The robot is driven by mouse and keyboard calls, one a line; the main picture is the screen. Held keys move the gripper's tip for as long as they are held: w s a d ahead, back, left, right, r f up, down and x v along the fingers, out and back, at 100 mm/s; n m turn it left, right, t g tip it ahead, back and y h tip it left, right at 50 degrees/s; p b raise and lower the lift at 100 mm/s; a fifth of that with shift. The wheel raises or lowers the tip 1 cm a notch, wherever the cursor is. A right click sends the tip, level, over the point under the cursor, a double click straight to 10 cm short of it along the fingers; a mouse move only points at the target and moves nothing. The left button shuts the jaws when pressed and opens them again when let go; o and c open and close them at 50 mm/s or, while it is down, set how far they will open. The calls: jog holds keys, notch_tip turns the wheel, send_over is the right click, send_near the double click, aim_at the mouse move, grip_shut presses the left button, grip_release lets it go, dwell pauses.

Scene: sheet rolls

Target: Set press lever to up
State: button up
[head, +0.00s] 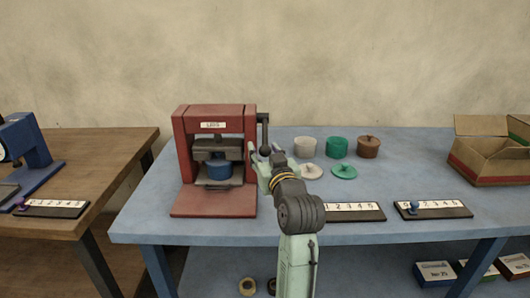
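The red press (182,160) stands upright on the blue table, with a small label on its top beam. My gripper (263,153) is at the lever's lower end, pointing away from the camera. Its pale green fingers appear close around or beside that end. My wrist hides part of them, so I cannot tell whether they touch or grip it.
White, green and brown pots (337,147) with two loose lids (344,171) stand right of my gripper. Numbered strips (356,212) lie along the front edge. An open cardboard box (488,160) is at the far right. A wooden table (95,150) with a blue machine (28,145) is left.

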grip_shut()
dwell(0.3)
dwell(0.3)
